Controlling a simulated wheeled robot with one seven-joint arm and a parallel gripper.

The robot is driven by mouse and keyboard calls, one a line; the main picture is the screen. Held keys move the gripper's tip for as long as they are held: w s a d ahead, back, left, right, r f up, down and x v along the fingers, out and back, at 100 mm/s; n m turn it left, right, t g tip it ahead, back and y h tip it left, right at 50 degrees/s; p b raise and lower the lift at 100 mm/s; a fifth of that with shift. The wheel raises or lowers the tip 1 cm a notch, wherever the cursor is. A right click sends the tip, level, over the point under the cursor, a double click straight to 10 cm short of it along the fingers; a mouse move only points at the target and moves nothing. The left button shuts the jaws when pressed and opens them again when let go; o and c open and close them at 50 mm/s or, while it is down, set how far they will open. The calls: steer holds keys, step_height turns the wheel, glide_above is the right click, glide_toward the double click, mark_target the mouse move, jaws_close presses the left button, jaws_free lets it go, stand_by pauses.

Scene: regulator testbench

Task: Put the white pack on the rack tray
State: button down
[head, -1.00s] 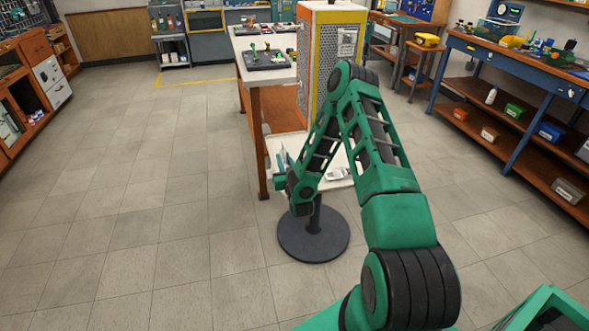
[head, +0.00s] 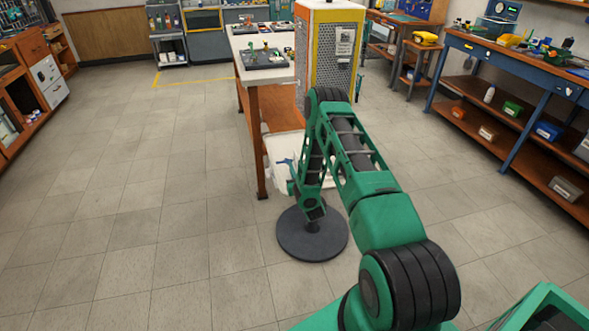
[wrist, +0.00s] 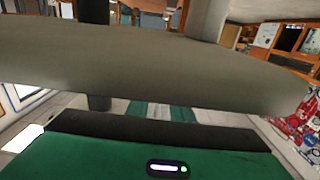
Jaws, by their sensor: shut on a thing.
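The white pack cannot be made out clearly in the head view. In the wrist view, a broad pale grey shape (wrist: 150,65) spans the picture very close to the camera; I cannot tell for certain whether it is the pack. A dark tray (head: 264,58) with small coloured parts lies on the white bench top. I cannot tell whether this is the rack tray.
The white-topped bench (head: 241,44) adjoins an orange and yellow perforated cabinet (head: 333,62). A round dark base (head: 312,245) stands on the floor under my arm. A blue bench (head: 510,66) with bins is at right. Floor on the left is open.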

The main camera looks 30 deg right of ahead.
steer(key=c, duration=1.6)
jaws_free()
steer(key=shift+o, duration=0.2)
steer(key=v, duration=1.2)
steer(key=w+d+r+g, duration=0.3)
steer(key=d+r+g, duration=0.3)
steer(key=r, duration=0.4)
steer(key=s+d+r+m+g, duration=0.2)
steer(key=s+d+r+g, duration=0.15)
steer(key=s+r, duration=0.65)
steer(key=s+a+r+g+y, duration=0.1)
steer(key=s+a+r, duration=0.3)
steer(key=s, duration=0.7)
steer(key=s+a+r+g+y, duration=0.2)
steer(key=s+a+r+g, duration=0.2)
steer(key=s+a, duration=0.3)
steer(key=s+a+r+m+g+y, duration=0.1)
steer(key=s+a+r, duration=0.4)
steer(key=s, duration=1)
steer(key=shift+r+g+y, duration=0.5)
steer(key=shift+g+y, duration=0.1)
steer(key=shift+g, duration=0.35)
